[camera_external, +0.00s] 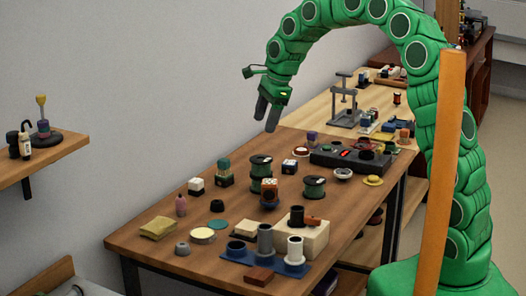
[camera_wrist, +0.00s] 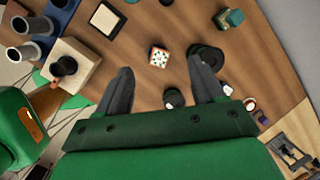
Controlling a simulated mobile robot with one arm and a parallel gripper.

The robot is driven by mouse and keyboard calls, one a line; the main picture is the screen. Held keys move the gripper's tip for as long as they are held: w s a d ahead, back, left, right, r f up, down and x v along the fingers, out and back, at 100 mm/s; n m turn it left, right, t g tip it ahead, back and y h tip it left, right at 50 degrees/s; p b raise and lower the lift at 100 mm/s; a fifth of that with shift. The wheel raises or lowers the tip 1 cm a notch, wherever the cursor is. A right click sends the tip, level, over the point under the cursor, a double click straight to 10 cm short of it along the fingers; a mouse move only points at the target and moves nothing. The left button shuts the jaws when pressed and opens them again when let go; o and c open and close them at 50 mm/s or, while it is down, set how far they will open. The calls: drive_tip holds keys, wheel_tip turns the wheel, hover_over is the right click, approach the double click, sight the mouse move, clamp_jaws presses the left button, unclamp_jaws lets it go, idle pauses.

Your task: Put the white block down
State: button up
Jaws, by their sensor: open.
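My gripper (camera_external: 267,113) is high above the back of the brown table, fingers pointing down, apart and empty. In the wrist view my gripper (camera_wrist: 160,65) also shows nothing between its fingers. A white block (camera_external: 196,182) with a dark lower part stands on the table at the left. A second small white-topped dark block (camera_external: 289,165) stands farther back. A patterned white-topped block (camera_external: 269,184) is mid-table, on or in front of something dark. A block with a patterned white top (camera_wrist: 158,57) lies below and between the fingertips in the wrist view. I cannot tell which is the task's block.
Green spools (camera_external: 314,187) stand around mid-table. A cream block (camera_external: 314,238), grey cylinder (camera_external: 265,240) and blue tray (camera_external: 236,261) crowd the front. A dark box (camera_external: 335,160) and a grey press (camera_external: 344,105) are at the back right. Small bare patches (camera_external: 145,262) remain at the front left.

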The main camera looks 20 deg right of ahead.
drive_tip(key=s+d+r+n, duration=0.4)
drive_tip(key=s+d+n, duration=0.1)
drive_tip(key=s+d, duration=0.45)
drive_tip(key=s+d+n+g+h, duration=0.1)
drive_tip(key=s+d+n, duration=0.3)
drive_tip(key=s, duration=0.7)
drive_tip(key=s+d+n+g+h, duration=0.1)
drive_tip(key=s+d+n, duration=0.2)
drive_tip(key=s+d, duration=0.5)
drive_tip(key=s+d+f+n+g+h, duration=0.1)
drive_tip(key=s+d+n, duration=0.3)
drive_tip(key=s, duration=1.1)
drive_tip(key=shift+d+n, duration=0.3)
drive_tip(key=shift+d, duration=0.6)
